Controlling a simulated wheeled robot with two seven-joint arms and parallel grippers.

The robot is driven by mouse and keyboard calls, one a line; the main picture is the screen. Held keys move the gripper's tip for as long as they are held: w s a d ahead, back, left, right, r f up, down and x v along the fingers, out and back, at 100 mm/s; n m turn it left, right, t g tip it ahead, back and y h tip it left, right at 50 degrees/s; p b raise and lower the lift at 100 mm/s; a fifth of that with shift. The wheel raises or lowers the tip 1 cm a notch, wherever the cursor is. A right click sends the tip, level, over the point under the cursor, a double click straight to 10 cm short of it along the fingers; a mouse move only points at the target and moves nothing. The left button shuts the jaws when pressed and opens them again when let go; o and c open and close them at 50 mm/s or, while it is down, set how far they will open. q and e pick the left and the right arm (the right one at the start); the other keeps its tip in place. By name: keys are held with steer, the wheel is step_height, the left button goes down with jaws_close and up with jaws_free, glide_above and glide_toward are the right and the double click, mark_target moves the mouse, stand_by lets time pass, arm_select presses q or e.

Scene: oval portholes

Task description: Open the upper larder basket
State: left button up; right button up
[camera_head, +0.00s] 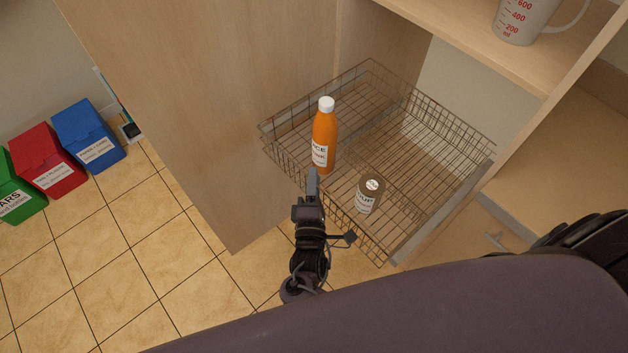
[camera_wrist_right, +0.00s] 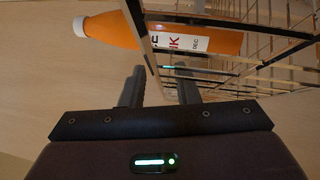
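The wire larder basket (camera_head: 405,150) is pulled partway out from the wooden cabinet and holds an orange bottle (camera_head: 324,140) with a white cap and a small brown jar (camera_head: 369,196). My right gripper (camera_head: 313,178) is at the basket's near-left wire side, close to the orange bottle. In the right wrist view the two fingers (camera_wrist_right: 160,90) are apart, and an upright edge of the basket (camera_wrist_right: 148,55) lies between them in the picture. I cannot tell whether the fingers touch it. The orange bottle (camera_wrist_right: 165,33) shows just beyond. My left gripper is not in view.
A wooden panel (camera_head: 215,95) stands left of the basket. A shelf above holds a measuring jug (camera_head: 527,18). Blue (camera_head: 88,135), red (camera_head: 47,160) and green (camera_head: 20,190) bins stand at far left. The tiled floor (camera_head: 130,240) between is clear.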

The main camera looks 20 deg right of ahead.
steer(key=b+v, duration=0.2)
steer(key=v, duration=0.5)
steer(key=shift+s, duration=0.4)
steer(key=shift+a, duration=0.15)
steer(key=s+d+f+m+g+y, duration=0.2)
steer(key=f+g, duration=0.1)
steer(key=f, duration=0.6)
steer(key=s+d+f+m+g+y, duration=0.1)
steer(key=s+d+f+g, duration=0.1)
steer(key=f, duration=0.7)
steer(key=s+d+f+m+g+y, duration=0.2)
steer(key=f+g, duration=0.1)
steer(key=f, duration=0.6)
steer(key=s+d+f+m+g+y, duration=0.1)
steer(key=s+d+f+m+g, duration=0.2)
steer(key=s+f, duration=0.4)
steer(key=s+d+f+m+g+y, duration=0.1)
steer(key=s+d+f+m+g, duration=0.2)
steer(key=s, duration=1.2)
step_height(320, 180, down, 5)
steer(key=m+g, duration=0.1)
steer(key=g, duration=0.2)
steer(key=shift+m+b, duration=0.35)
steer(key=shift+m, duration=0.05)
